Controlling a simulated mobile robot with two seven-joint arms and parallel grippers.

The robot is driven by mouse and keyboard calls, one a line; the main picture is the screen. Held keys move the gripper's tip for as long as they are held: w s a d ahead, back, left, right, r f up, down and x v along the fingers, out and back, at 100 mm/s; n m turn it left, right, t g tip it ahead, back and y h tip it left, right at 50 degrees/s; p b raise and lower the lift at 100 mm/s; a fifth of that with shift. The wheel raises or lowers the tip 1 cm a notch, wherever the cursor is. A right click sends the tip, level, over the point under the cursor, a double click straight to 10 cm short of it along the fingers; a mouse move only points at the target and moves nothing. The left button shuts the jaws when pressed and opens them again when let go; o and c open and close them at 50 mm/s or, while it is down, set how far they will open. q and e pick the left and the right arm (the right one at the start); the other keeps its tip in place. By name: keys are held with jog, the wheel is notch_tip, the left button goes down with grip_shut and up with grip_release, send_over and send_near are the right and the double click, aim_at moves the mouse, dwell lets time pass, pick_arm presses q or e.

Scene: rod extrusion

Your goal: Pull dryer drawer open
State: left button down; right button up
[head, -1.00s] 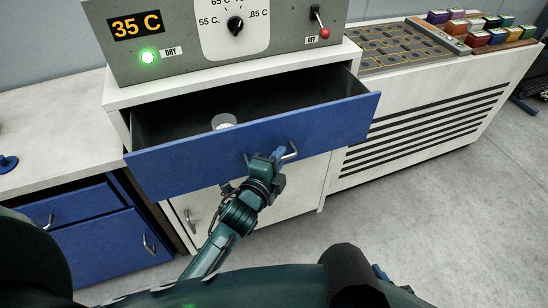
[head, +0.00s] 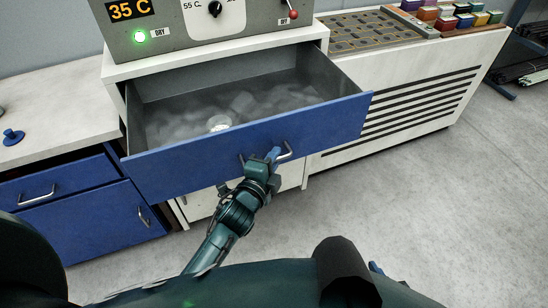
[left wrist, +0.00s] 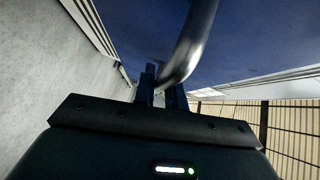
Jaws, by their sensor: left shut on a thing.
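The dryer drawer (head: 180,167) has a blue front and stands well open below the grey control box, in the head view. Pale, hazy contents and a small whitish round thing (head: 219,123) show inside it. My left gripper (head: 272,160) is at the drawer's curved metal handle (head: 287,151), shut on it. In the left wrist view the handle (left wrist: 190,45) runs down between the fingers (left wrist: 160,92), with the blue front behind. The fingers hide part of the handle.
The control box (head: 170,35) shows 35 C, a lit green lamp, a dial and a red-tipped lever. A white bench (head: 400,90) with a slotted tray and coloured boxes stands right. Blue cabinets (head: 90,220) stand left. Floor at right is clear.

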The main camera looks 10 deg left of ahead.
pick_arm(q)
jog(key=shift+s, duration=0.1)
dwell(0.3)
jog(key=c, duration=1.5)
grip_release()
jog(key=shift+o, duration=0.2)
